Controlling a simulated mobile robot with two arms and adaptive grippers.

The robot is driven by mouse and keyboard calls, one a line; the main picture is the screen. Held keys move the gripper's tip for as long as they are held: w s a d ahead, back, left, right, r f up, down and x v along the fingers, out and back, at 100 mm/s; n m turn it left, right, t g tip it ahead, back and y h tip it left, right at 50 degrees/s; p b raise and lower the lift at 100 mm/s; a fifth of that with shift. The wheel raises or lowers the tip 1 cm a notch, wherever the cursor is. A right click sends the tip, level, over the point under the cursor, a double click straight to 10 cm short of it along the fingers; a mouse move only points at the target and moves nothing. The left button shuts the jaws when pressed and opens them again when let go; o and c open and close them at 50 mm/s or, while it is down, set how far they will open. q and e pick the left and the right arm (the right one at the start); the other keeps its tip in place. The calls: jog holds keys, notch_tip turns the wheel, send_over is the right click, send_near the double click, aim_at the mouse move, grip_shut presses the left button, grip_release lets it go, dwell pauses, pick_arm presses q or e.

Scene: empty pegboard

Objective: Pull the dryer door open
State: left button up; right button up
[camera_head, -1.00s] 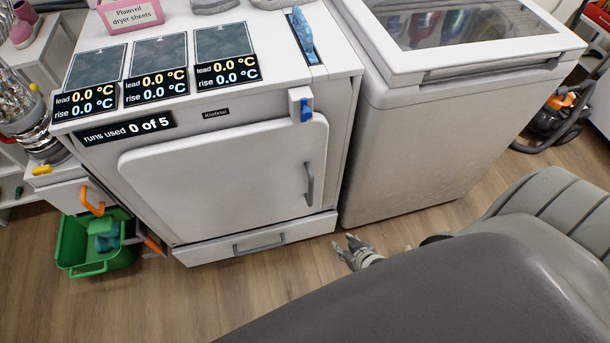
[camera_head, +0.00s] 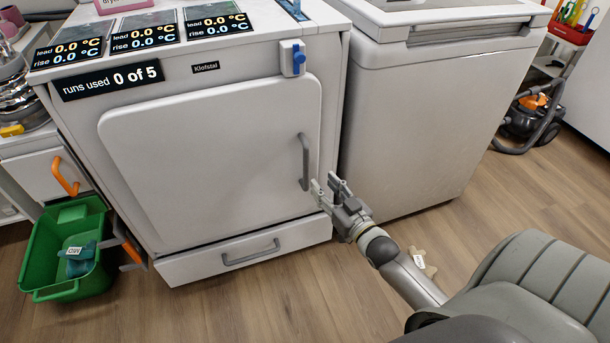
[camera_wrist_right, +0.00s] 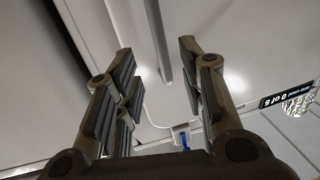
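The white dryer door (camera_head: 205,160) is closed on the front of the dryer. Its grey vertical handle (camera_head: 305,162) is near the door's right edge. My right gripper (camera_head: 326,186) is just in front of the handle's lower end, fingers pointing toward the door. In the right wrist view, my right gripper (camera_wrist_right: 158,75) is open, and the handle (camera_wrist_right: 158,40) shows between and beyond its fingertips. I cannot tell whether a finger touches the handle. My left gripper is not in view.
A white top-loading machine (camera_head: 430,120) stands right of the dryer. A drawer with a grey handle (camera_head: 250,252) is below the door. A blue-knobbed latch (camera_head: 297,58) sits above the handle. A green bin (camera_head: 70,250) stands at the left. An armchair (camera_head: 530,290) is at the lower right.

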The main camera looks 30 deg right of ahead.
aim_at(308, 167)
jog(key=w+b, duration=0.1)
jog(key=w, duration=0.5)
jog(key=shift+w+d, duration=0.1)
jog(key=shift+d, duration=0.05)
jog(key=w+b, duration=0.1)
jog(key=w, duration=0.2)
jog(key=shift+f, duration=0.1)
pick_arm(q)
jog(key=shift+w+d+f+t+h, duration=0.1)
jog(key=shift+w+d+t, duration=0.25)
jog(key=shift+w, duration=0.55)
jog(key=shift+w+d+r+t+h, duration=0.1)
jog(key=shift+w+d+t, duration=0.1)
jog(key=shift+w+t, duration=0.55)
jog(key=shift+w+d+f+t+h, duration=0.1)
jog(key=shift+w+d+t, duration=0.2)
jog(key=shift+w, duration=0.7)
pick_arm(e)
jog(key=shift+w+d, duration=0.1)
jog(key=shift+w, duration=0.45)
grip_shut()
